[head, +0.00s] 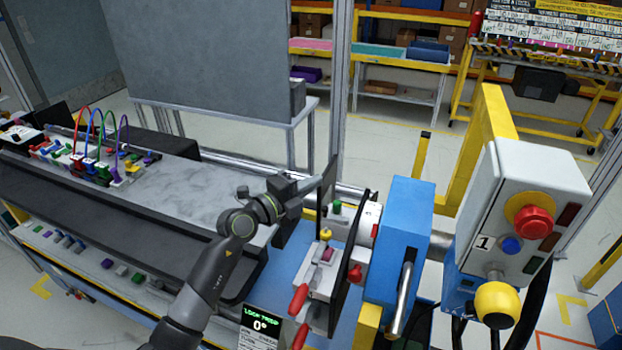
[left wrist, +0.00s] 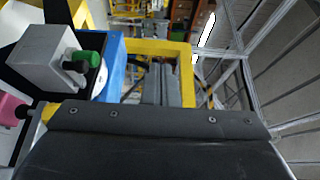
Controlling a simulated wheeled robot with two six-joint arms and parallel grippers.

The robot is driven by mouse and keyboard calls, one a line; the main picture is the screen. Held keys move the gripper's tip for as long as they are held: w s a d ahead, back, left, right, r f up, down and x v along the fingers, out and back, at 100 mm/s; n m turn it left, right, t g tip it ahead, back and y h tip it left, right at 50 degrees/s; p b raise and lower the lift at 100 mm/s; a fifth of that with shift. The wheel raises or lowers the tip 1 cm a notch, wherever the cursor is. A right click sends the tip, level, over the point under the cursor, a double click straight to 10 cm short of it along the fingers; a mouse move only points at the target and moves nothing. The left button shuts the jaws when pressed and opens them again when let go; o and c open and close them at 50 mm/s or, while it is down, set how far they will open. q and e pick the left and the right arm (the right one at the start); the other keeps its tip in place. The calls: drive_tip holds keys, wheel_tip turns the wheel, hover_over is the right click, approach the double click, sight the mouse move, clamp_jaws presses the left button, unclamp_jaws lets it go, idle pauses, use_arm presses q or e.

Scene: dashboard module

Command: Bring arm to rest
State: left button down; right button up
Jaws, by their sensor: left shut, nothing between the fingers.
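My left arm (head: 215,270) comes in from the bottom left of the head view and reaches up over the workbench's right end. My left gripper (head: 327,185) is shut and empty, raised above the blue fixture base, close to the clamp unit with the green knob (head: 337,207). In the left wrist view the dark gripper (left wrist: 155,118) fills the lower part, and the green knob (left wrist: 90,61) shows at the left on its grey block, apart from the gripper. My right gripper is not in view.
The clamp unit has red handles (head: 298,298). A blue housing (head: 401,225) stands right of it, then a control box (head: 520,215) with a red button. Coloured wires arch over connectors (head: 90,160) at the bench's far left. The grey bench top (head: 180,190) is mostly clear.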

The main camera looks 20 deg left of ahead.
use_arm(q)
drive_tip(key=shift+r, duration=0.3)
